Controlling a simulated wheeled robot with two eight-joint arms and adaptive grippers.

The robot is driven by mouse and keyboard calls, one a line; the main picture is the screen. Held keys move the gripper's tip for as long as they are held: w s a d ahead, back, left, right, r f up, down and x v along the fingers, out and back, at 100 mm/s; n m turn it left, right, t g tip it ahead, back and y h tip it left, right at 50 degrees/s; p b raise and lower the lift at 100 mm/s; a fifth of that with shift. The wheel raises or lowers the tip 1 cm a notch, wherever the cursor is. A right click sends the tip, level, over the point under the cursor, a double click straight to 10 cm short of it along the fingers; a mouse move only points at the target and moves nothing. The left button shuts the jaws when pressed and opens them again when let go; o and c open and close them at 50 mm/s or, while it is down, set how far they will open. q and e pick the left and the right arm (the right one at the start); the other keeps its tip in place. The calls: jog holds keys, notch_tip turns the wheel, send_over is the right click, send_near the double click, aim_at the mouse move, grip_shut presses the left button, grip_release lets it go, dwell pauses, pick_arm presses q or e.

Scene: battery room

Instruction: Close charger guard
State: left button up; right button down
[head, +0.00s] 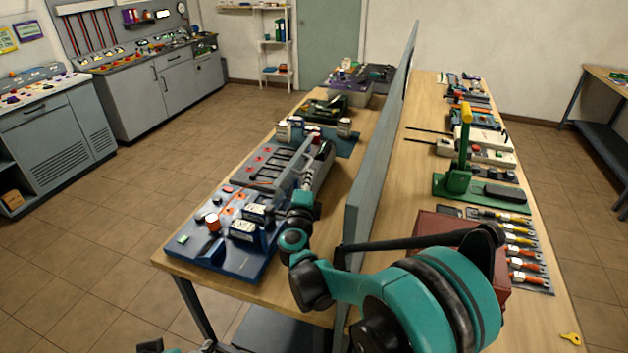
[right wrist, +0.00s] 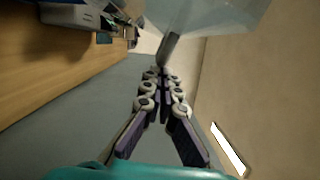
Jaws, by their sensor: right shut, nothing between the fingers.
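The charger guard looks like a pale see-through panel (right wrist: 215,14) with a dark grey bar (right wrist: 170,46) at its edge, at the top of the right wrist view. My right gripper (right wrist: 161,74) is shut and empty, its fingertips close below the bar; I cannot tell whether they touch. In the head view my right arm reaches over the divider to the left bench, with its wrist beside the grey charger unit (head: 262,163). The fingertips and the guard are hard to make out there. Dark and teal parts at the bottom left edge may belong to my left arm.
A tall grey divider (head: 382,150) runs along the bench beneath my right arm. A blue board with small devices (head: 205,243) lies at the bench's near end. The right bench holds a green press with a yellow handle (head: 460,160) and several tools. The left floor is clear.

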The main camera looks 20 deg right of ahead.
jog(key=w+a+r+n+g+p, duration=0.1)
jog(key=w+a+n+p, duration=0.1)
jog(key=w+a+n, duration=0.4)
jog(key=w+a+r+n+g+p, duration=0.15)
jog(key=w+a+n, duration=0.25)
jog(key=a, duration=0.5)
jog(key=w+a+f+n+g+h+b, duration=0.1)
jog(key=w+a+f+n, duration=0.2)
jog(key=f, duration=0.3)
jog(key=w+a+f+n+g+h+b, duration=0.1)
jog(key=w+a+f+n, duration=0.2)
jog(key=a+f, duration=0.3)
jog(key=shift+w+f+n+b, duration=0.15)
jog(key=shift+f+n+b, duration=0.15)
jog(key=shift+n, duration=0.4)
jog(key=shift+a, duration=0.1)
